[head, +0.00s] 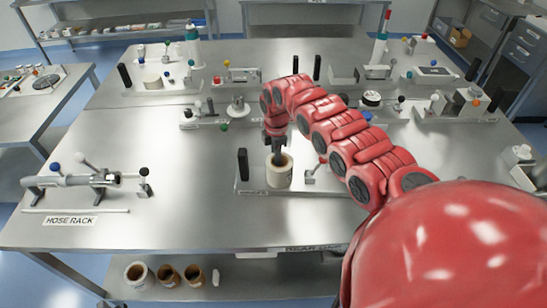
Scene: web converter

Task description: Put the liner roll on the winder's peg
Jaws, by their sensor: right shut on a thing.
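A cream-coloured roll (280,176) with a brown core stands upright at the middle front of the steel table. My right gripper (279,157) points down at the top of the roll and is shut on its wall. The roll is over a low metal plate (249,187); I cannot tell whether it rests on it or hangs just above. A black upright post (243,164) rises from the plate left of the roll, apart from it. I cannot tell which fitting is the winder's peg; anything inside or under the roll is hidden. My left gripper is out of view.
A hose rack (72,181) with a clamped tube lies at the left. Several fixtures with coloured knobs line the table's back, including one with a pale roll (152,82). Several jars (166,275) stand on the lower shelf. Bare steel lies between rack and roll.

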